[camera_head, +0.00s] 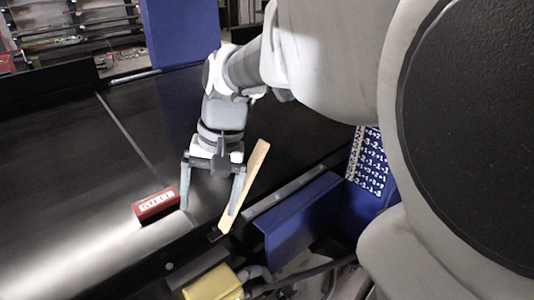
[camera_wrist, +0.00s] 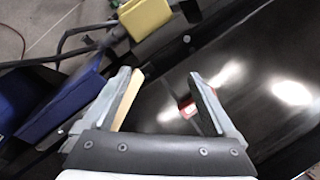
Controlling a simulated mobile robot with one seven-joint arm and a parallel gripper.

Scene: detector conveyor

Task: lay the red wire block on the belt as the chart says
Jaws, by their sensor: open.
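The red block (camera_head: 157,206) with white markings on its face lies on the black belt (camera_head: 100,190), left of my gripper (camera_head: 209,212). My gripper is open and points down over the belt's near edge, with nothing visible held between its fingers. In the wrist view, the red block (camera_wrist: 186,106) shows beside the right finger of my gripper (camera_wrist: 158,80), partly hidden by it. A blue chart (camera_head: 369,165) with rows of white numbers stands at the right, partly covered by my arm; its text is too small to read.
A pale wooden strip (camera_head: 245,185) stands tilted by my right finger; I cannot tell if they touch. A blue panel (camera_head: 300,215) and a yellow object (camera_head: 212,283) are at the belt's near side. A tall blue panel (camera_head: 181,33) stands at the back. The belt's left is clear.

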